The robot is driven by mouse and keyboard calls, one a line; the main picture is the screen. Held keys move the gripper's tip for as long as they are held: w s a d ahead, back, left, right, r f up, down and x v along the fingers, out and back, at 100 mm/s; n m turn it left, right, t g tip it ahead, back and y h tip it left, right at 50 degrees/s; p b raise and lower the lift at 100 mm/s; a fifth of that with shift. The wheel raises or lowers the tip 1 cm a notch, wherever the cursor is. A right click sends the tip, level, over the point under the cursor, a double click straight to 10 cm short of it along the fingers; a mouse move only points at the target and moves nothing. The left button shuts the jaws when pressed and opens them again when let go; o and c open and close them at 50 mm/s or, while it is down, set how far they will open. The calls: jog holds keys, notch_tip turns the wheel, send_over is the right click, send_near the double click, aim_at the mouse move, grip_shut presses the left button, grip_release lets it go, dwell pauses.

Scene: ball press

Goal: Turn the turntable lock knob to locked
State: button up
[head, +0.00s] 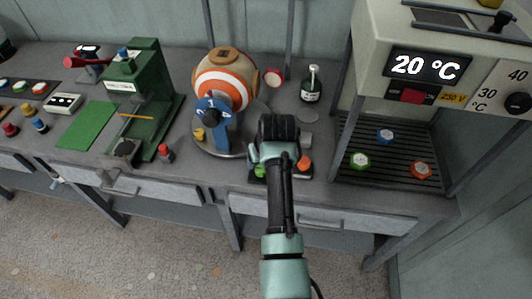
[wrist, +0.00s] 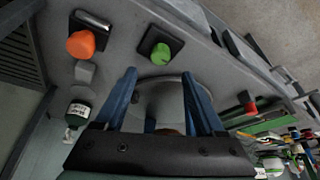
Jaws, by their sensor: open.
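The round grey turntable (head: 232,152) stands on the bench and carries an orange-and-white striped ball (head: 222,80) behind a blue upright. A small yellow knob (head: 198,134) sits at its left side. A green knob (head: 260,171) and an orange knob (head: 304,163) sit on dark bases at the bench's front; I cannot tell which knob is the lock. My gripper (head: 278,128) is right of the turntable, its fingers hidden there. In the wrist view my gripper (wrist: 159,74) is open and empty, with a grey disc between its fingers and the green knob (wrist: 161,54) beyond their tips.
A green press (head: 146,85) stands at left. A heater with a 20 °C display (head: 428,67) stands at right over a slatted tray (head: 390,180) holding several coloured knobs. A dark green bottle (head: 311,90) is behind my gripper. Drawers line the bench front.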

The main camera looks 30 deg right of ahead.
jog(key=shift+v, duration=2.65)
jog(key=w+a+r+t+h, duration=0.1)
jog(key=w+a+r+t, duration=0.25)
jog(key=r, duration=0.65)
jog(key=w+a+r+n+t+h, duration=0.15)
jog(key=r+t, duration=0.25)
jog(key=r, duration=0.6)
jog(key=w+a+r+t, duration=0.3)
jog(key=a+r+t, duration=0.1)
jog(key=r, duration=0.6)
jog(key=s+a+r+t+y, duration=0.1)
jog(key=s+a+r+t, duration=0.3)
jog(key=r, duration=0.5)
jog(key=s+a+r+n+t+y, duration=0.1)
jog(key=s+a+r+t, duration=0.2)
jog(key=s+r, duration=0.6)
jog(key=s+a+r+t+y, duration=0.1)
jog(key=s+a+r+t, duration=0.3)
jog(key=r, duration=0.5)
jog(key=shift+s+a+t, duration=0.35)
jog(key=shift+s+a, duration=0.65)
jog(key=shift+s, duration=0.15)
